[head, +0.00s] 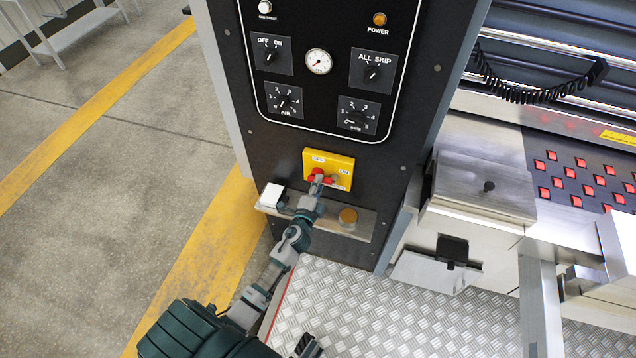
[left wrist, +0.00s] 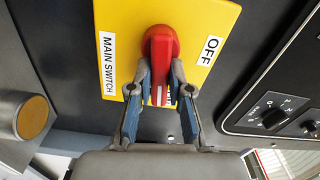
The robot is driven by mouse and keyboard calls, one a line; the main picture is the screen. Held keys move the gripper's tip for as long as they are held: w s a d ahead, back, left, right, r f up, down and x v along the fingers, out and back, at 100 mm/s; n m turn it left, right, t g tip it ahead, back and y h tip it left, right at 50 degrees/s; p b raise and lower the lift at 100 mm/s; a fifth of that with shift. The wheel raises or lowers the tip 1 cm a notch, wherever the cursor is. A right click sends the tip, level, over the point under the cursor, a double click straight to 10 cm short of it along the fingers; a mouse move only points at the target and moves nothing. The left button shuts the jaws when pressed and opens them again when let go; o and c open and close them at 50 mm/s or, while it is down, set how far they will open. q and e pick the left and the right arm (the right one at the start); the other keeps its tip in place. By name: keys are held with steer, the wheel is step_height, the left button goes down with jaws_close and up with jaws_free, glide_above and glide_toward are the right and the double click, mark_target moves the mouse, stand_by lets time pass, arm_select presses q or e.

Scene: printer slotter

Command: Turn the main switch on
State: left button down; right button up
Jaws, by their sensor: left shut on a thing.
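The main switch is a red rotary knob (left wrist: 161,45) on a yellow plate (left wrist: 120,20) marked MAIN SWITCH and OFF. It also shows in the head view as a red knob on a yellow plate (head: 342,163) low on the black panel. My left gripper (left wrist: 160,95) has its two fingers on either side of the knob's handle, shut on it. In the left wrist view the handle points down, away from OFF, over a mostly hidden label. In the head view that side carries the ON label. My left gripper (head: 318,182) partly covers the knob there.
A metal ledge (head: 330,226) with a round orange-brown button (head: 348,216) juts out below the switch. Rotary dials and a gauge (head: 318,62) sit above. Metal machine parts (head: 480,188) stand to the right. The floor at left is open.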

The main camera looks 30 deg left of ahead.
arm_select(q)
steer(key=shift+f+m, duration=0.45)
steer(key=shift+m, duration=0.55)
arm_select(e)
steer(key=shift+s+f, duration=0.2)
steer(key=shift+f, duration=0.1)
steer(key=shift+r, duration=0.1)
arm_select(q)
steer(key=c, duration=1.2)
jaws_free()
steer(key=shift+o, duration=0.6)
arm_select(e)
steer(key=shift+w, duration=0.15)
arm_select(q)
steer(key=shift+r, duration=0.1)
arm_select(e)
steer(key=shift+d, duration=0.1)
arm_select(q)
steer(key=v, duration=1.1)
steer(key=shift+s+d, duration=0.2)
steer(key=shift+s, duration=0.2)
